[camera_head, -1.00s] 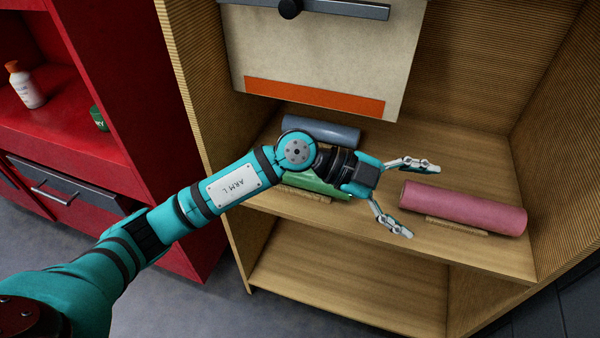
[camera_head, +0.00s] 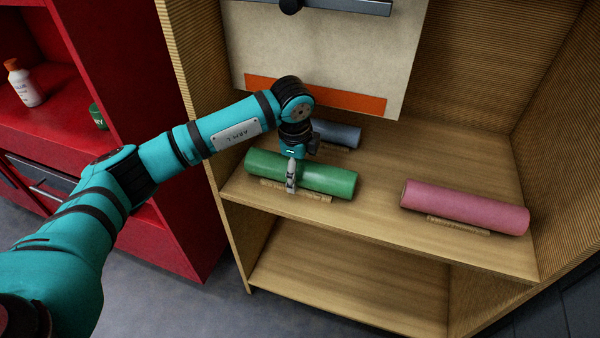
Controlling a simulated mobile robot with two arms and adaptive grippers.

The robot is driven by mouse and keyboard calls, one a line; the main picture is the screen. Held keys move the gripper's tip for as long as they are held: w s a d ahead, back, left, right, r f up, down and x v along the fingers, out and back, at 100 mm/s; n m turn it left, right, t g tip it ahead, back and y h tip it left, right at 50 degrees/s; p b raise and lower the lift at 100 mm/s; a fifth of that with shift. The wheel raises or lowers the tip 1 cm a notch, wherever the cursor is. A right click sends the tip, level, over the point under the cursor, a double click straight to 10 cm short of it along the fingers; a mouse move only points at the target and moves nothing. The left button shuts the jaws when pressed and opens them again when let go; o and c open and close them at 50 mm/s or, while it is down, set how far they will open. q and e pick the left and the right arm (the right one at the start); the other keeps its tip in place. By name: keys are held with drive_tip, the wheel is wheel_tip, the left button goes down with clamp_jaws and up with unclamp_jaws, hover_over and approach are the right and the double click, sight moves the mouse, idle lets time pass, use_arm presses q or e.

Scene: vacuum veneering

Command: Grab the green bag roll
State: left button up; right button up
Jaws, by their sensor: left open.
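The green bag roll (camera_head: 325,180) lies on a small wooden rest on the upper shelf of the wooden cabinet, at the left front. My left gripper (camera_head: 291,178) points down over the left half of the roll. One finger shows in front of the roll; the other is hidden, and I cannot tell whether it touches. The gripper is open. My right gripper is not in view.
A pink roll (camera_head: 465,207) lies on its rest at the right of the same shelf (camera_head: 380,222). A blue-grey roll (camera_head: 338,133) lies behind the green one. A beige hanging sheet with an orange band (camera_head: 350,102) hangs close above. A red cabinet (camera_head: 150,200) stands left.

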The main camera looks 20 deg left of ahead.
use_arm(q)
drive_tip(key=shift+w+f, duration=0.1)
drive_tip(key=shift+f, duration=0.4)
drive_tip(key=shift+r, duration=0.1)
drive_tip(key=c, duration=1.6)
